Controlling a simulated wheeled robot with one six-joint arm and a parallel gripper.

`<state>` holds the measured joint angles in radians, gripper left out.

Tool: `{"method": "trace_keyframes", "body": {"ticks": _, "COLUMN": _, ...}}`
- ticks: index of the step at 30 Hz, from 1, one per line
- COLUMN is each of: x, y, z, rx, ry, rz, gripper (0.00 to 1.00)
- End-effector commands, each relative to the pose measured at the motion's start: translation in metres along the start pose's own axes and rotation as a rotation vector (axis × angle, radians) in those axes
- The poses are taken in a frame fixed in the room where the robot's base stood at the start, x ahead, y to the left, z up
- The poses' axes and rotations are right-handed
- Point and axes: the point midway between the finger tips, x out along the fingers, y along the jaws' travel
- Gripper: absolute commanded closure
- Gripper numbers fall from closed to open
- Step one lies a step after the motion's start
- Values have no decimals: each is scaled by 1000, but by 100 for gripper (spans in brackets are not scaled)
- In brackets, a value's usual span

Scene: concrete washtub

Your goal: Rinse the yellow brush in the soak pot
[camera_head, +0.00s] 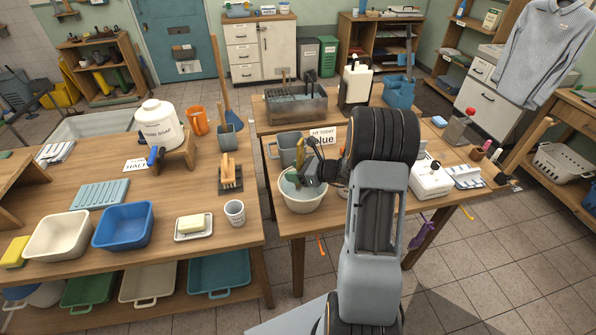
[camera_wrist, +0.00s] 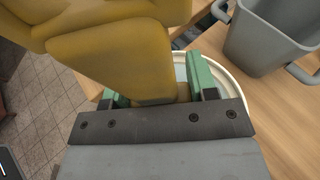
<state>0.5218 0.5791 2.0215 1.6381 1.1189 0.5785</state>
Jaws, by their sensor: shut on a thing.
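The yellow brush (camera_wrist: 110,62) is held between the green fingertips of my gripper (camera_wrist: 155,92) and fills the upper left of the wrist view. In the head view its yellow part (camera_head: 299,152) stands up by my gripper (camera_head: 294,180). My gripper is over the cream round bowl (camera_head: 303,200), whose rim shows behind the fingers in the wrist view (camera_wrist: 237,85). A grey pot with side handles (camera_head: 287,144), likely the soak pot, stands just behind the bowl; it also shows at the upper right of the wrist view (camera_wrist: 266,40). The brush's lower end is hidden.
A sign (camera_head: 323,135) and a metal trough (camera_head: 296,104) stand behind the grey pot. A white boxy device (camera_head: 430,180) is right of my arm. The left table holds a mug (camera_head: 235,212), a soap dish (camera_head: 194,229) and a blue tub (camera_head: 124,226), beyond a gap between tables.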

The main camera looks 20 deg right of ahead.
Motion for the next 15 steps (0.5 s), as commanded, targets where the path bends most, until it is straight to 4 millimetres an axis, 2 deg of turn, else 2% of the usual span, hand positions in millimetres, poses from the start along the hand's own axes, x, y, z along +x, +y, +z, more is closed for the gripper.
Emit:
{"method": "trace_keyframes", "body": {"ticks": 4, "x": 6, "y": 5, "z": 2, "rx": 1, "ry": -1, "rz": 0, "gripper": 68}}
{"method": "trace_keyframes", "body": {"ticks": 15, "x": 4, "y": 5, "z": 2, "rx": 1, "ry": 0, "rz": -1, "gripper": 68}}
